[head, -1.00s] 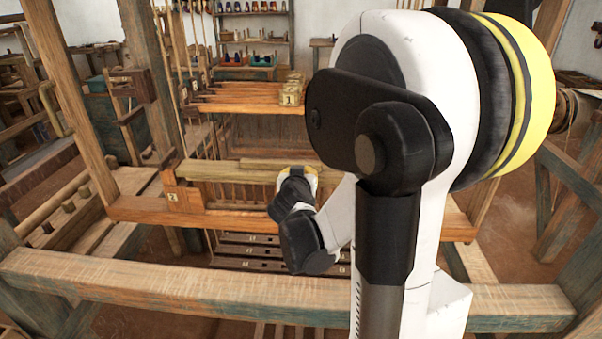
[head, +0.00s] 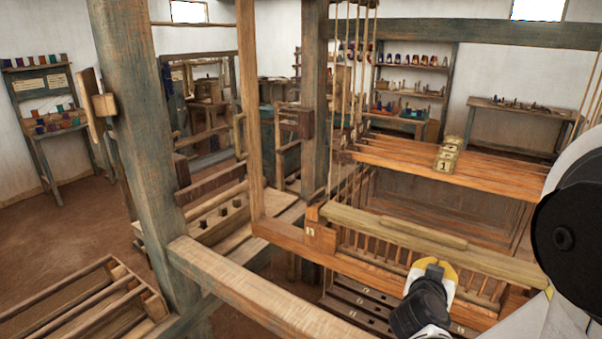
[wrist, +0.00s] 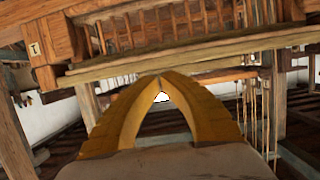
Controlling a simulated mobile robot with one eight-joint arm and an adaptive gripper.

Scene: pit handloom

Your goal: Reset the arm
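My gripper (head: 436,268) is at the lower right of the head view, in front of the loom's wooden batten (head: 400,230). In the wrist view its two yellow fingers (wrist: 163,78) curve inward and meet at the tips, with a small gap lower between them. Nothing is held between them. The batten also shows in the wrist view (wrist: 215,48), upside down beyond the fingertips. No contact between gripper and batten can be made out. Part of my white and black arm fills the right edge of the head view.
A thick front beam (head: 255,290) crosses below, joined to an upright post (head: 150,150). A slatted wooden frame (head: 85,310) stands at lower left. Open floor (head: 50,240) shows at left.

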